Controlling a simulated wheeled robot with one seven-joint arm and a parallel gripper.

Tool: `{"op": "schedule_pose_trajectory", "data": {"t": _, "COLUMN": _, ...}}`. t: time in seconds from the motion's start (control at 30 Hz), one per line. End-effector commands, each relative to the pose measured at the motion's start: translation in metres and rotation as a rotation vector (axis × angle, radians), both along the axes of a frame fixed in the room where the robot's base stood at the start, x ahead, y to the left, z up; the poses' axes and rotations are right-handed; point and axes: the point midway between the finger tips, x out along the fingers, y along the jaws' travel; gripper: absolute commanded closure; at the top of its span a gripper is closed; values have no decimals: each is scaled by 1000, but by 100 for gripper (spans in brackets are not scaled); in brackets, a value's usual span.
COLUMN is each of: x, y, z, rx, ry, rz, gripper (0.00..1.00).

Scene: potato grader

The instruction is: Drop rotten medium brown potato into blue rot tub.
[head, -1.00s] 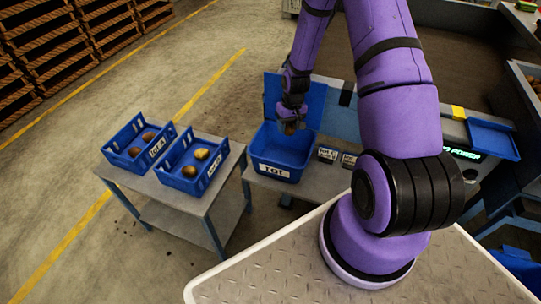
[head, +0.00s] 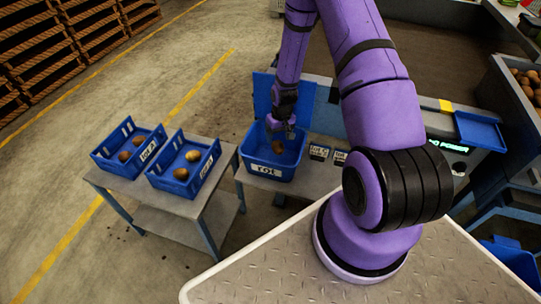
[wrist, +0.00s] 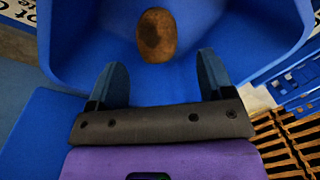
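The blue rot tub (head: 300,166) stands on a grey bench, its lid raised at the back. A brown potato (head: 277,147) shows inside the tub's opening, below my gripper (head: 290,132). In the wrist view the potato (wrist: 157,35) lies beyond the fingertips, apart from both. It has a darker patch on its face. I cannot tell whether it rests on the tub floor or is still dropping. My gripper (wrist: 160,75) is open and empty over the tub, its two dark blue fingers well apart.
Two blue crates, one (head: 97,158) left and one (head: 213,152) right, hold potatoes on a side table (head: 182,207) left of the tub. Small label cards (head: 319,153) stand right of the tub. A blue tray (head: 482,133) lies farther right.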

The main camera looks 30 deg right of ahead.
Motion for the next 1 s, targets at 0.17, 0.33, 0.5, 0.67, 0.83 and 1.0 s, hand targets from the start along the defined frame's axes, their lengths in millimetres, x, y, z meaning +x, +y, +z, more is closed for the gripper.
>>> {"op": "schedule_pose_trajectory", "data": {"t": 0.17, "x": 0, "y": 0, "z": 0, "rx": 0, "ry": 0, "rz": 0, "gripper": 18}}
{"op": "schedule_pose_trajectory", "data": {"t": 0.33, "x": 0, "y": 0, "z": 2, "rx": 0, "ry": 0, "rz": 0, "gripper": 18}}
{"op": "schedule_pose_trajectory", "data": {"t": 0.5, "x": 1, "y": -2, "z": 17, "rx": 0, "ry": -3, "rz": 0, "gripper": 18}}
{"op": "schedule_pose_trajectory", "data": {"t": 0.67, "x": 0, "y": -4, "z": 45, "rx": -1, "ry": -3, "rz": 0, "gripper": 18}}
{"op": "schedule_pose_trajectory", "data": {"t": 0.83, "x": 0, "y": -7, "z": 74, "rx": -1, "ry": -4, "rz": -1, "gripper": 18}}
{"op": "schedule_pose_trajectory", "data": {"t": 1.0, "x": 0, "y": -9, "z": 96, "rx": 0, "ry": -3, "rz": 0, "gripper": 18}}
